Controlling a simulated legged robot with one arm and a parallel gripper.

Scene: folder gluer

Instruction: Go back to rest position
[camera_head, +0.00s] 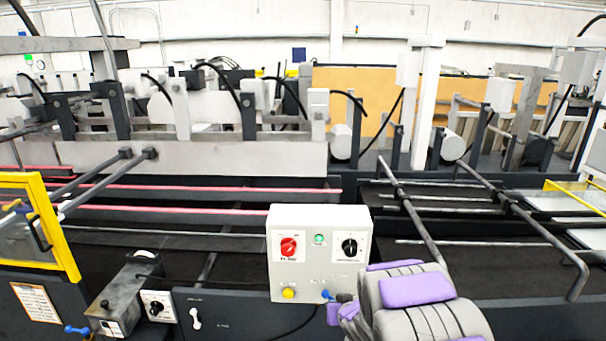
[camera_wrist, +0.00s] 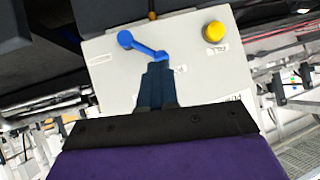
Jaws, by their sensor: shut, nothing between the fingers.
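My gripper (camera_wrist: 157,68) is shut and empty in the wrist view, its dark fingers pressed together. Its tips are at or just in front of a blue lever (camera_wrist: 136,44) on a pale control box (camera_wrist: 185,45); I cannot tell whether they touch. A yellow button (camera_wrist: 214,32) is to the right of the lever there. In the head view the control box (camera_head: 318,262) stands in the middle, with a red switch (camera_head: 289,247), a green light and a black knob (camera_head: 349,247). My grey and purple arm (camera_head: 425,300) reaches in from the lower right and mostly hides the gripper.
The folder gluer's dark bed with rails (camera_head: 190,210) spreads behind the box. A bent metal bar (camera_head: 530,225) runs at the right. A yellow-framed guard (camera_head: 62,225) stands at the left. A smaller grey unit (camera_head: 128,295) and a dark panel are at the lower left.

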